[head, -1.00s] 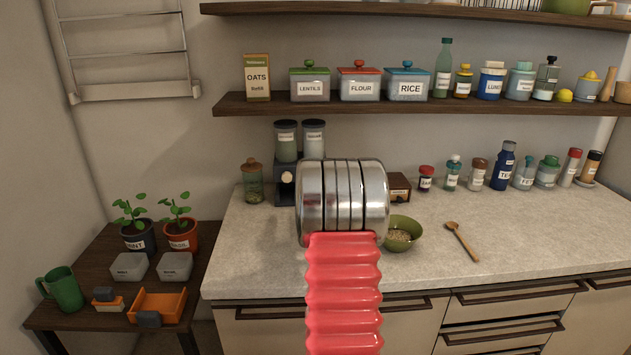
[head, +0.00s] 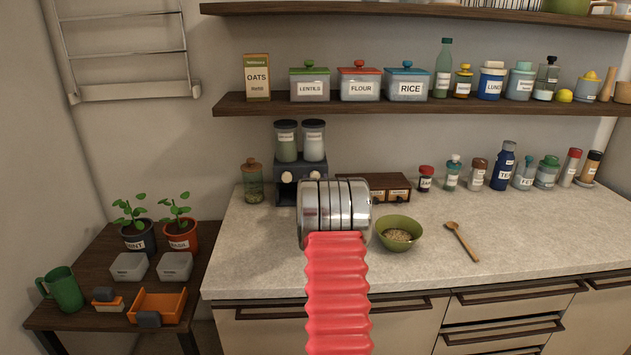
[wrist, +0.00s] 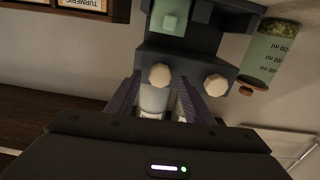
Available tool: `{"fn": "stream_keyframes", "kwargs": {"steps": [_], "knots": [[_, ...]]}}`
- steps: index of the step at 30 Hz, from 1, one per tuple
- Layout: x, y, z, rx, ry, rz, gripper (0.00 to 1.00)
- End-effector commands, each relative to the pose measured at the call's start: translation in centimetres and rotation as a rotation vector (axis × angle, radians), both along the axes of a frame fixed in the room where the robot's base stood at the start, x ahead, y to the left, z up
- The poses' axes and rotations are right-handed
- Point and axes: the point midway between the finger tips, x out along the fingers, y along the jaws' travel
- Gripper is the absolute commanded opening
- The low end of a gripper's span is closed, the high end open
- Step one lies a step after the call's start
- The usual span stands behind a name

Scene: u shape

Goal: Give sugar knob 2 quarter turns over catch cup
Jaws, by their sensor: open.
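The dispenser (head: 288,188) stands at the back of the counter with two jars on top, one greenish and one white-filled (head: 314,141). The wrist view is upside down. In it, the pale sugar knob (wrist: 160,75), under the white jar, lies between the fingertips of my open gripper (wrist: 158,80); I cannot tell whether they touch it. The other knob (wrist: 215,85) is outside the fingers, to the right. A pale green, cup-like thing (wrist: 172,15), likely the catch cup, sits on the sugar knob's side of the base. My arm hides the gripper in the head view.
A glass jar (head: 252,182) stands left of the dispenser. A wooden box with labelled drawers (head: 385,186) is to its right. A green bowl (head: 399,235) and wooden spoon (head: 461,241) lie on the counter (head: 520,235). A shelf (head: 350,105) runs above.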

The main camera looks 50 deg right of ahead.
Motion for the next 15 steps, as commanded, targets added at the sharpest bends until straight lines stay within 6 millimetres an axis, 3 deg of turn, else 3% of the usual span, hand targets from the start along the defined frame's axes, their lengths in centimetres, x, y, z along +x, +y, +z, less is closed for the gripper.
{"fn": "stream_keyframes", "kwargs": {"steps": [13,15], "knots": [[0.62,-0.67,0.0,0.0,0.0,0.0,0.47],[0.62,-0.67,0.0,0.0,0.0,0.0,0.43]]}}
